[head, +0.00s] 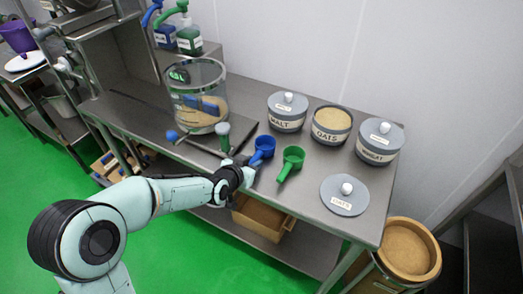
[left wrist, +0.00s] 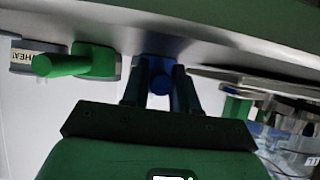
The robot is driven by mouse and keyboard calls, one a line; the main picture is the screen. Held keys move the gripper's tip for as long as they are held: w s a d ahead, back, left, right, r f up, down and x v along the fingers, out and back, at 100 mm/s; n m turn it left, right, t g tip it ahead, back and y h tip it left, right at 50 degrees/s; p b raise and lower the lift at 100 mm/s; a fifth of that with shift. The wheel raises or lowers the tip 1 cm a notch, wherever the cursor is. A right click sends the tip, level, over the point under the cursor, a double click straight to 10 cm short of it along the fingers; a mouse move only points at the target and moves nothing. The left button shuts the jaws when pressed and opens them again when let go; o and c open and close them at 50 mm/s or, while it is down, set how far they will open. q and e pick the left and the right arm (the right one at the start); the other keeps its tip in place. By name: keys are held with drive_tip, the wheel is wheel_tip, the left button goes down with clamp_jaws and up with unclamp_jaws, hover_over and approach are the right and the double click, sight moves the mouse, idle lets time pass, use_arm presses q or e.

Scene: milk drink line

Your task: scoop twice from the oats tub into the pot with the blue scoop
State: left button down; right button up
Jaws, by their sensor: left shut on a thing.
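My left gripper (head: 248,168) is shut on the handle of the blue scoop (head: 264,145) at the table's front edge. In the left wrist view, the blue scoop (left wrist: 160,78) shows between the two fingers. The scoop's bowl appears at table level in the head view; I cannot tell whether it touches. The oats tub (head: 331,128) stands open, filled near its rim with tan oats. The clear pot (head: 205,112) stands to the left, with tan material visible low inside. My right gripper is not in view.
A green scoop (head: 291,158) lies just right of the blue one. The oats lid (head: 344,205) lies flat at the front right. The malt tub (head: 287,120) and another lidded tub (head: 379,150) flank the oats tub.

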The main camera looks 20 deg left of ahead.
use_arm(q)
drive_tip(key=shift+r+p, duration=1.8)
drive_tip(key=shift+r, duration=1.15)
